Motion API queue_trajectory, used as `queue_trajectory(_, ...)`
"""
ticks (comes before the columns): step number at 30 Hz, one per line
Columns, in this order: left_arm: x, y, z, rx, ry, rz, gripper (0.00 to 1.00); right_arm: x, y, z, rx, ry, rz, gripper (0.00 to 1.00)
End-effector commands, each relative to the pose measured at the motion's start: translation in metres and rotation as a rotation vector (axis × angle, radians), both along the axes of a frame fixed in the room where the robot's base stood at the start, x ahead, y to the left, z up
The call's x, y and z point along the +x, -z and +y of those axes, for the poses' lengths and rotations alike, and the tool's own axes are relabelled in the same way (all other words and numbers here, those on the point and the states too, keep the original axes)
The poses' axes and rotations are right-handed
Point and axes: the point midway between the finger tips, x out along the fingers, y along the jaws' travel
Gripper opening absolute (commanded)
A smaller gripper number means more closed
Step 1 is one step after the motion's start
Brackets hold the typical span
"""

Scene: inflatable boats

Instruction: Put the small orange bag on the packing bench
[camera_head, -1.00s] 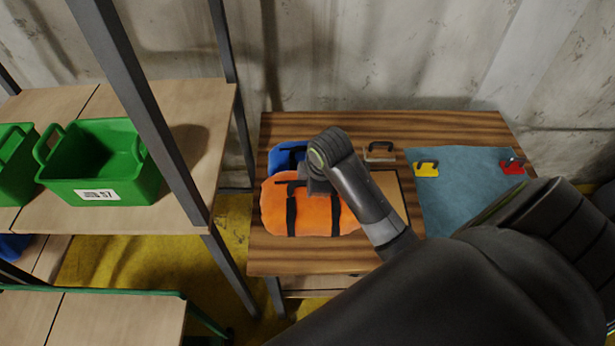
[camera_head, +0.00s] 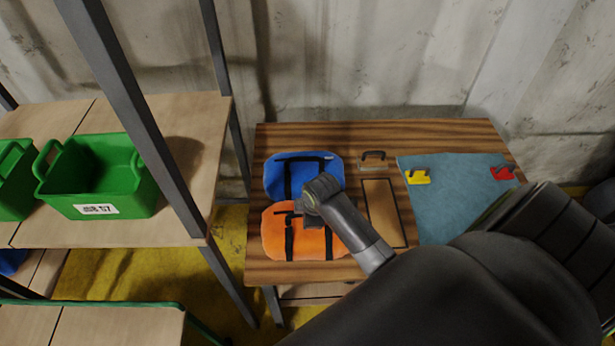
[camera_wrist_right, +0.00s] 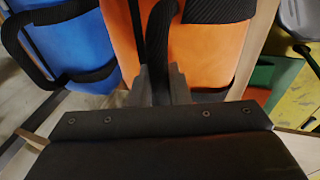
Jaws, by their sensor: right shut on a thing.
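The small orange bag (camera_head: 309,246) with black straps is at the front left of the wooden packing bench (camera_head: 345,134), beside the blue bag (camera_head: 268,182). It looks flat on or very near the top; I cannot tell whether its whole underside touches. My right gripper (camera_head: 306,212) is above its back part. In the right wrist view, the fingers (camera_wrist_right: 162,85) are shut on a black strap of the orange bag (camera_wrist_right: 207,55), with the blue bag (camera_wrist_right: 72,48) to the left. My left gripper is not in view.
A tan framed board (camera_head: 383,213), a grey-handled tool (camera_head: 373,158) and a blue-grey mat (camera_head: 445,205) with yellow (camera_head: 418,177) and red (camera_head: 502,173) tools lie to the right. A shelf post (camera_head: 135,120) and green bin (camera_head: 95,180) stand left.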

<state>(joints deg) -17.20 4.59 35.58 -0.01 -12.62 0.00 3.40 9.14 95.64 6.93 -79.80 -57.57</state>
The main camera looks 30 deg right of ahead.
Motion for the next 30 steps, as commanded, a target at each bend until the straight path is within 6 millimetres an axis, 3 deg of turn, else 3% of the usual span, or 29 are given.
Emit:
queue_trajectory(3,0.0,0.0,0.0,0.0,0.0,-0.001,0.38,0.001,-0.001,0.001,0.003,-0.001,-0.003,0.0)
queue_trajectory(4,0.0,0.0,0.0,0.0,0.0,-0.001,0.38,-0.001,0.002,0.001,0.003,0.0,0.004,0.2)
queue_trajectory(8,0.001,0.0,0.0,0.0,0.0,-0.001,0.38,-0.001,0.001,0.001,0.002,0.0,0.003,0.37)
queue_trajectory(20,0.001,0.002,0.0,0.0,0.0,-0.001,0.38,-0.001,-0.003,0.001,0.002,0.001,0.0,0.38)
queue_trajectory(30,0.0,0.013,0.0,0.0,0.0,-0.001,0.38,-0.016,-0.044,0.002,0.001,-0.002,-0.001,0.38)
